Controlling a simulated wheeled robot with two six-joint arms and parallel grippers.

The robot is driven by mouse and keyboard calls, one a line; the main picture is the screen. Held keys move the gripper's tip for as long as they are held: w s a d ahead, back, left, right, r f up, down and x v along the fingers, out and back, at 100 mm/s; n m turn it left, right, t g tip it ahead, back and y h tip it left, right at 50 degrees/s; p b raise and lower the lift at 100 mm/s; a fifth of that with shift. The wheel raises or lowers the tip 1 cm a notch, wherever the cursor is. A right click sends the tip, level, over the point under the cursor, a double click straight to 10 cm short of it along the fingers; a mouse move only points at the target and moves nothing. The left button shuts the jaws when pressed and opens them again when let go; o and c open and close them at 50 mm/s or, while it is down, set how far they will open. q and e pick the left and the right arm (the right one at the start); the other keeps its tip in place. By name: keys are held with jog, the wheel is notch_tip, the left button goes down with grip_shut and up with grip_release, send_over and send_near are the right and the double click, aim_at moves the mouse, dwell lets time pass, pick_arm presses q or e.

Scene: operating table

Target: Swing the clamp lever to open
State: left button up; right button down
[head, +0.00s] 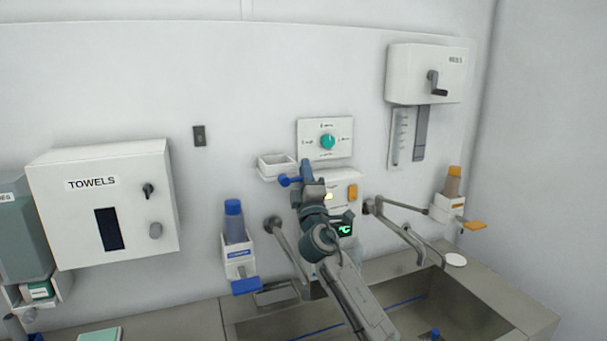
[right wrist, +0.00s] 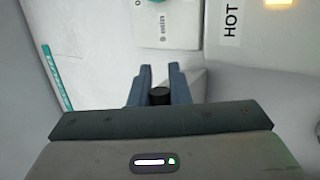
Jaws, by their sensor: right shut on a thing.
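My right gripper (head: 303,172) is up at the wall, just right of a small white open holder (head: 275,165) and below the white dial panel (head: 324,139). A small blue knob (head: 284,181) sticks out to the left by its fingertips; it looks like the end of the clamp lever, whose remainder is hidden by the gripper. In the right wrist view, the two fingers (right wrist: 160,84) stand close around a short dark rounded piece (right wrist: 160,96), and the gripper is shut on it. I cannot tell how far the lever is turned. My left gripper is out of view.
A panel with an orange button (head: 352,192) sits right of the gripper; its HOT label (right wrist: 231,22) shows in the wrist view. Metal faucets (head: 400,228) flank it above the sink (head: 470,310). A blue-capped bottle (head: 234,222) and towel box (head: 100,205) are left.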

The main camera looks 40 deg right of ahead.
jog(key=shift+r, duration=0.25)
jog(key=c, duration=1.5)
grip_release()
jog(key=shift+o, duration=0.7)
jog(key=shift+f, duration=0.1)
jog(key=shift+f, duration=0.1)
jog(key=b+v, duration=0.4)
jog(key=v, duration=0.6)
jog(key=shift+s, duration=0.35)
jog(key=shift+a+f, duration=0.1)
